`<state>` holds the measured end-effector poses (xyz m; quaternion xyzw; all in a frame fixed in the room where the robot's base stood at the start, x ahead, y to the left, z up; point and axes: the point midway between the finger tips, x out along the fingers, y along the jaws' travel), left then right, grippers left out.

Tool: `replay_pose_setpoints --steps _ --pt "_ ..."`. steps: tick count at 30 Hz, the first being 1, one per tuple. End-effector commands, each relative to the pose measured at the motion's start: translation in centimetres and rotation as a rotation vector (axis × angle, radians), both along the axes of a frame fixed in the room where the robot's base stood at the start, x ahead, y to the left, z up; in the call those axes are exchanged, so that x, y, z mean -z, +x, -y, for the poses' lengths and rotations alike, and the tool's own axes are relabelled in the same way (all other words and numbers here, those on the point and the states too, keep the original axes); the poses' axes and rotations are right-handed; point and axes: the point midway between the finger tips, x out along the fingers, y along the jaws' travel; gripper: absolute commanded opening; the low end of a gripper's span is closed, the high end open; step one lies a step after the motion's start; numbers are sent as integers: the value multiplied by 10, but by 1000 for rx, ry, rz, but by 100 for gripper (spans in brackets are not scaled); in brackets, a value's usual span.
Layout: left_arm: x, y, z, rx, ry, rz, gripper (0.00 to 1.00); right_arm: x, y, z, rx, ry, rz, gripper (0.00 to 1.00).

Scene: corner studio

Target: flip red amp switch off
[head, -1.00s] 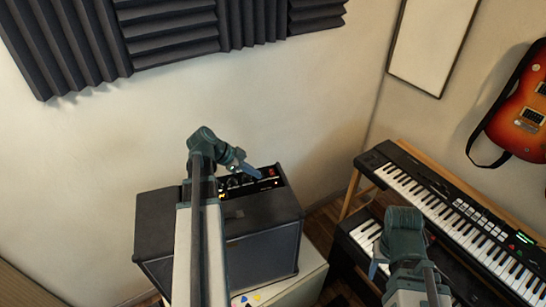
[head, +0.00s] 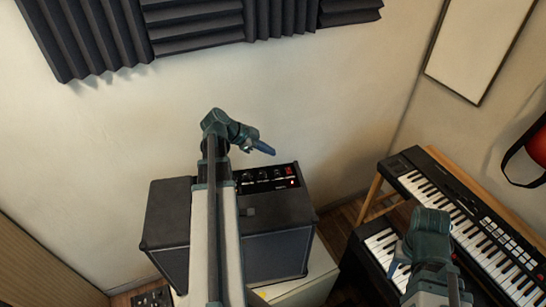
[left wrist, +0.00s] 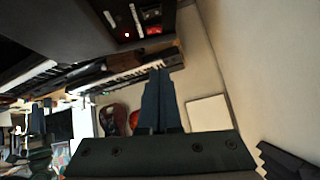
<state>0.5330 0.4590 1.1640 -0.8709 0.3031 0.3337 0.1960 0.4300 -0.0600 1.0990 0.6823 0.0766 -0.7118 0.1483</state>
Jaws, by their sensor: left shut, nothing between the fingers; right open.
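The black amp (head: 275,258) stands on a pale cabinet, with knobs on its top panel. The red switch (head: 289,170) is at the panel's right end, with a lit red light (head: 292,182) just below it. The left wrist view also shows the red switch (left wrist: 154,30) and the glowing light (left wrist: 127,34). I cannot tell the switch's tilt. My left gripper (head: 268,149) is shut and empty, above and behind the panel, apart from the switch. Its closed fingers show in the left wrist view (left wrist: 160,78). My right gripper (head: 394,268) is open, in front of the keyboards.
Two keyboards, an upper one (head: 470,215) and a lower one (head: 381,243), stand right of the amp. Dark foam panels (head: 195,25) hang on the wall behind. A red guitar (head: 538,145) hangs at the right edge. Air above the amp is free around my left gripper.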

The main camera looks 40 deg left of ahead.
Motion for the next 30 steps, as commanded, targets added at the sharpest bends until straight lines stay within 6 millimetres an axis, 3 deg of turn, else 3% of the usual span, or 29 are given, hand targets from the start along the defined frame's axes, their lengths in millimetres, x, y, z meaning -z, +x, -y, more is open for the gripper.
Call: replay_pose_setpoints --steps 1,12,21,30 --pt "14 6 5 4 0 0 0 14 0 0 -1 0 0 54" --pt "67 51 34 4 0 0 0 67 0 0 -14 -2 -1 54" --pt "93 52 29 1 0 0 0 93 0 0 -12 -3 0 54" --pt "98 52 29 1 0 0 0 97 0 0 -12 -3 0 54"
